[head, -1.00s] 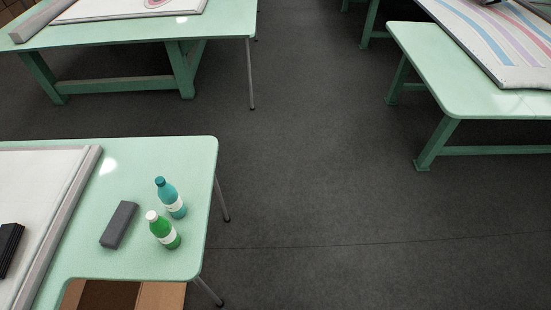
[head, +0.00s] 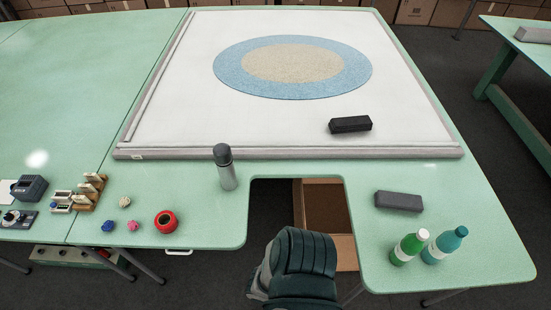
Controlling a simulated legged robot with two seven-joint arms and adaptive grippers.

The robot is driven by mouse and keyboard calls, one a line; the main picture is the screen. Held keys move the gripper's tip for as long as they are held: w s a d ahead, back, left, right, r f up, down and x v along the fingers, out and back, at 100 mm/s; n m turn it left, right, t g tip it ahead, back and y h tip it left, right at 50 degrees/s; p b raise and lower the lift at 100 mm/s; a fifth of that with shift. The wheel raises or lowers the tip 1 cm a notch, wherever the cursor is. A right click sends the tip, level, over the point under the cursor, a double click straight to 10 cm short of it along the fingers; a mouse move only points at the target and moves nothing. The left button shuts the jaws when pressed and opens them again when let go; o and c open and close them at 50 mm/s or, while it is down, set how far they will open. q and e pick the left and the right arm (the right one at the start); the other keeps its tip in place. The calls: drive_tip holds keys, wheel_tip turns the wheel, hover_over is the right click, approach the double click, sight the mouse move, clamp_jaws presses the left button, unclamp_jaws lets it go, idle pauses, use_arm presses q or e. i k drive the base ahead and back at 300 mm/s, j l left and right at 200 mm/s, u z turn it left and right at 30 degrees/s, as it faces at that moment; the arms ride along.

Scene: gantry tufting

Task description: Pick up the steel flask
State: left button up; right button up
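The steel flask (head: 226,170) stands upright on the green table (head: 210,205) in the head view, left of the table's front cutout. It has a silver body and a dark grey cap. Its base is close to the front edge of the tufting frame (head: 290,153). Neither of my grippers shows in the view, and nothing touches the flask.
A dark chair (head: 302,262) stands at the cutout, right of the flask. A red tape roll (head: 165,221) and small yarn balls (head: 125,202) lie left of it. Green (head: 409,247) and teal (head: 444,245) bottles and a grey block (head: 398,201) are at right.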

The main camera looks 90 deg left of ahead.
sight(224, 161)
drive_tip(key=u, duration=3.65)
